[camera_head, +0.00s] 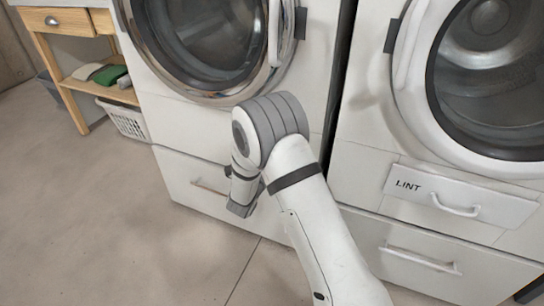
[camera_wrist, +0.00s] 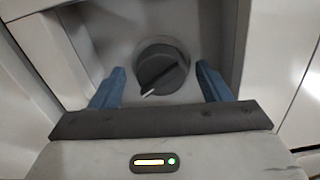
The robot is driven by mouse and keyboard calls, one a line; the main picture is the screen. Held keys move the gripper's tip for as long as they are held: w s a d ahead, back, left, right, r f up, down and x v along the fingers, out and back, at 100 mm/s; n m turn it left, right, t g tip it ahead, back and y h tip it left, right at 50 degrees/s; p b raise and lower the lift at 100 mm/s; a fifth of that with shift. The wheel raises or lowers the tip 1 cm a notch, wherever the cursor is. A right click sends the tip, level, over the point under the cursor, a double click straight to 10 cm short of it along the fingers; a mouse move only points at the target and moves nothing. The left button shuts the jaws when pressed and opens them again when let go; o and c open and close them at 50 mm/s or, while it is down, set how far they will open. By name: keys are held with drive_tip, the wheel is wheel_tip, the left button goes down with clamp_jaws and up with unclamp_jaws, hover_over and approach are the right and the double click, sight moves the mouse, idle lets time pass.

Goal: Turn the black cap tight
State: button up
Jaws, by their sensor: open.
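The black cap (camera_wrist: 163,70) is a round dark knob with a raised grip bar and a white mark at its lower left. In the wrist view it sits in a grey recess (camera_wrist: 205,30) with light walls. My gripper (camera_wrist: 160,82) is open, with one blue finger on each side of the cap. The fingers look apart from it, and I cannot tell how far their tips are from the cap in depth. In the head view my arm hides the cap, and the gripper's fingers are not clearly visible there.
A washing machine (camera_head: 170,125) stands behind my arm, with a drawer (camera_head: 200,190) below. A second machine (camera_head: 365,150) with a LINT panel (camera_head: 450,198) is at the right. A wooden table (camera_head: 60,60) and white basket (camera_head: 125,120) stand at the left. The floor at left is clear.

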drive_tip(key=p+v, duration=0.2)
drive_tip(key=v, duration=0.5)
drive_tip(key=shift+s+a, duration=0.15)
drive_tip(key=shift+s, duration=0.2)
